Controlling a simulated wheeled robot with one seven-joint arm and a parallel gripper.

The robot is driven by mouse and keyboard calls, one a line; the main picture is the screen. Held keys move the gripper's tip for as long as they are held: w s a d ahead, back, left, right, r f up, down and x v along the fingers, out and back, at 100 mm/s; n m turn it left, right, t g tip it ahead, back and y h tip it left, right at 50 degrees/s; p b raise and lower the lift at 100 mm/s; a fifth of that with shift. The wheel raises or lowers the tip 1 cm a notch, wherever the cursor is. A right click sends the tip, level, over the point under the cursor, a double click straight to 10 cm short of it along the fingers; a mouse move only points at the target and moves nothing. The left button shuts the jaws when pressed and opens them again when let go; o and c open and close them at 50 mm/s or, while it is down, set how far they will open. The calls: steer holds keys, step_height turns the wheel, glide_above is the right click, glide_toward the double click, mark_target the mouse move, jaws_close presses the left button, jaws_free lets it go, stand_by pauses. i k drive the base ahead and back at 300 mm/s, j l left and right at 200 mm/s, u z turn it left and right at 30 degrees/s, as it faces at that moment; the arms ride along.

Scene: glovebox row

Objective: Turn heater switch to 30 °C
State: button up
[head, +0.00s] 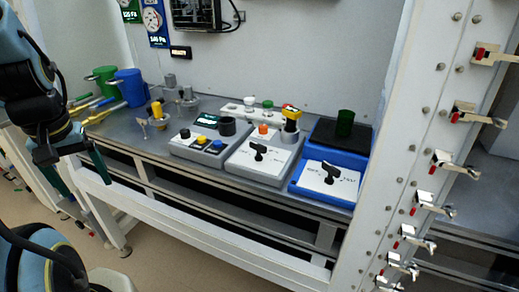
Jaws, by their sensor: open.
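Two bench units with black turn knobs stand on the grey bench. One is a blue unit (300,184) with a white top plate and a black knob (330,173); a dark plate with a green beaker (345,122) is at its back. The other is a grey-white unit (250,168) with a black knob (258,152), left of it. The markings around the knobs are too small to read, so I cannot tell which is the heater switch. My gripper (80,170) is open and empty at the left, in front of the bench, well away from both knobs.
A grey unit (178,150) with blue and yellow buttons stands left of the knob units. Green and blue mugs (128,86) and handled tools stand at the bench's left. A white post (408,130) with several latches rises at the right. Floor shows in front.

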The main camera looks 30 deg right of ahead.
mark_target(255, 145)
steer(key=i+j+z, duration=0.6)
steer(key=j, duration=0.2)
